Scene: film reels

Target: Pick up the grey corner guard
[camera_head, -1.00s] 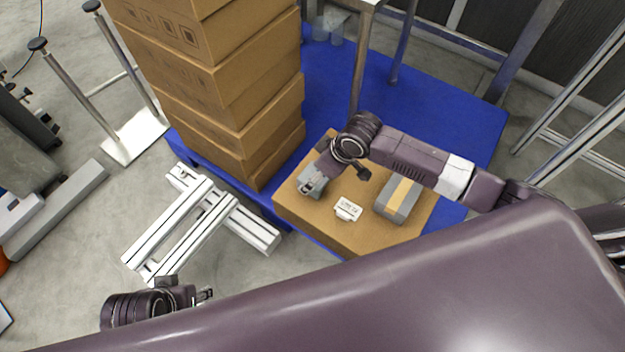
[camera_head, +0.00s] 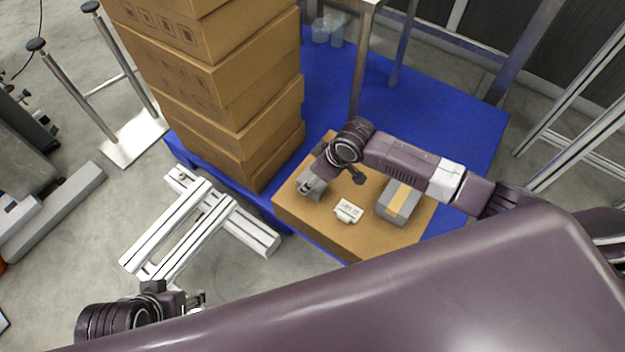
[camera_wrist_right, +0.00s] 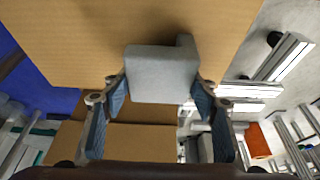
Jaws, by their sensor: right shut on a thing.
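The grey corner guard (camera_wrist_right: 162,75) sits between the two fingers of my right gripper (camera_wrist_right: 161,98) in the right wrist view, with a finger against each side. In the head view the guard (camera_head: 310,177) is at the left part of a cardboard box top, partly hidden by my right gripper (camera_head: 308,186). My right gripper is shut on it. I cannot tell whether the guard touches the box. My left gripper (camera_head: 197,299) is low at the left in the head view, away from the box; its finger opening is too small to tell.
On the cardboard box (camera_head: 300,216) lie a white labelled item (camera_head: 348,211) and a grey block with a tan stripe (camera_head: 411,206). A tall carton stack (camera_head: 225,90) stands left on the blue pallet (camera_head: 450,130). Aluminium profiles (camera_head: 165,228) lie on the floor.

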